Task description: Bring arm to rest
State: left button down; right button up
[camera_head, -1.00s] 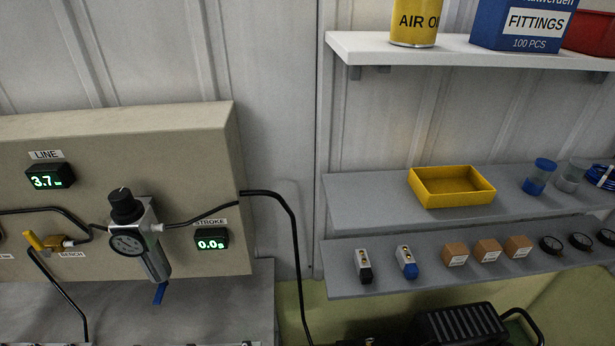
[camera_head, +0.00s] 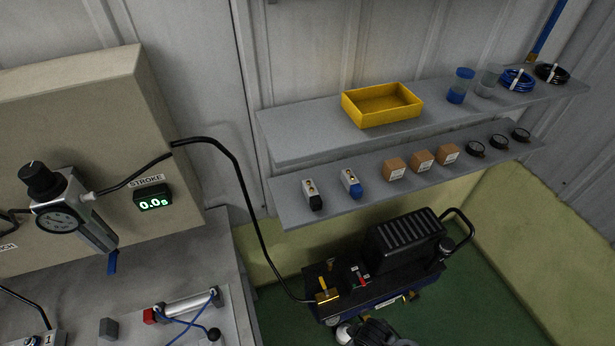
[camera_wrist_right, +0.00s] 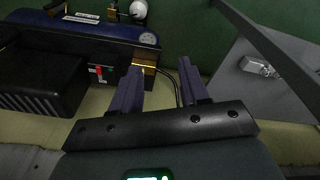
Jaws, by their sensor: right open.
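My right gripper (camera_wrist_right: 160,88) shows in the right wrist view with its two purple fingers apart and nothing between them. Beyond the fingers are the blue compressor (camera_wrist_right: 118,32) with a brass fitting and the green floor. How far the fingers are from the compressor cannot be told.
In the head view, the compressor (camera_head: 400,245) stands on the floor below two grey shelves holding a yellow tray (camera_head: 383,104) and small parts. A regulator (camera_head: 66,215) is on the panel at left. A cylinder (camera_head: 188,305) lies on the bench. A black hose runs from panel to compressor.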

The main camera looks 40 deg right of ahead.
jog(key=w+a+r+t+p, duration=0.1)
jog(key=a+r+p, duration=0.1)
jog(key=r+p, duration=1.6)
jog(key=w+a+r+t+p, duration=0.1)
jog(key=r+p, duration=0.8)
jog(key=r, duration=1.9)
notch_tip(320, 180, down, 75)
jog(key=b, duration=7.5)
jog(key=shift+f+n+y, duration=0.15)
jog(key=shift+n+y, duration=0.15)
jog(key=shift+c, duration=0.2)
